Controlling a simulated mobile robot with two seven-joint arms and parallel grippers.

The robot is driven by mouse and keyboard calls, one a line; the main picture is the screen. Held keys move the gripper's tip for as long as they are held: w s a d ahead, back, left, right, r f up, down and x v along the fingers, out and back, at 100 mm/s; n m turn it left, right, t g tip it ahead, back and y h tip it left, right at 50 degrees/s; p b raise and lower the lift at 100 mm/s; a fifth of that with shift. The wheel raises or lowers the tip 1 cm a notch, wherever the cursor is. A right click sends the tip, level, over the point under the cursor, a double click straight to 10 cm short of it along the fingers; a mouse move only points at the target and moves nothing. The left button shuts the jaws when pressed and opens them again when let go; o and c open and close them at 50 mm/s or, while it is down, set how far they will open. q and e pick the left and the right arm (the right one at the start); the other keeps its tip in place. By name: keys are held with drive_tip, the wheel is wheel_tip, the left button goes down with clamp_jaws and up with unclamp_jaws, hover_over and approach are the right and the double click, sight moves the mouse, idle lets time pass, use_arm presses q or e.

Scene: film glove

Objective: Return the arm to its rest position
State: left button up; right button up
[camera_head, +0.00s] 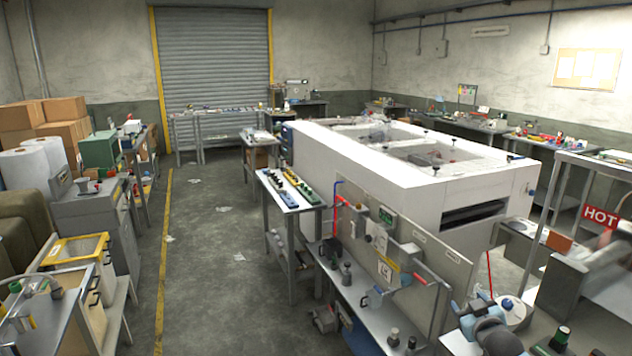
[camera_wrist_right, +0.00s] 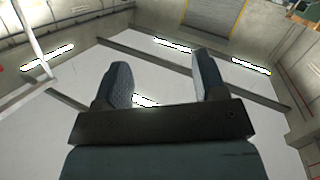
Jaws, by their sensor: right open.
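My right gripper (camera_head: 472,303) shows low at the right of the head view, blue-grey, with its fingers toward the upper left. It is in front of a work table and holds nothing. In the right wrist view, its two blue-grey fingers (camera_wrist_right: 165,80) stand well apart with an empty gap between them. My left gripper is not in view.
A big white machine (camera_head: 370,165) stands at centre right. A grey panel bench (camera_head: 400,270) is in front of it. A red HOT sign (camera_head: 600,218) hangs at the right edge, with a blurred grey shape below it. The floor aisle (camera_head: 215,265) is open on the left.

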drive_tip(key=s+a+f+g+y, duration=0.1)
drive_tip(key=s+a+f, duration=0.45)
drive_tip(key=s, duration=0.45)
drive_tip(key=s+a+f+g+y, duration=0.15)
drive_tip(key=s+a+f, duration=0.25)
drive_tip(key=s+f, duration=0.45)
drive_tip(key=s+a+f+g, duration=0.1)
drive_tip(key=s+a+f, duration=0.35)
drive_tip(key=s, duration=0.65)
drive_tip(key=s+a+f+m+g, duration=0.1)
drive_tip(key=s+a, duration=0.2)
drive_tip(key=s, duration=0.9)
drive_tip(key=shift+s+a+g+y, duration=0.15)
drive_tip(key=shift+a+g+y, duration=0.2)
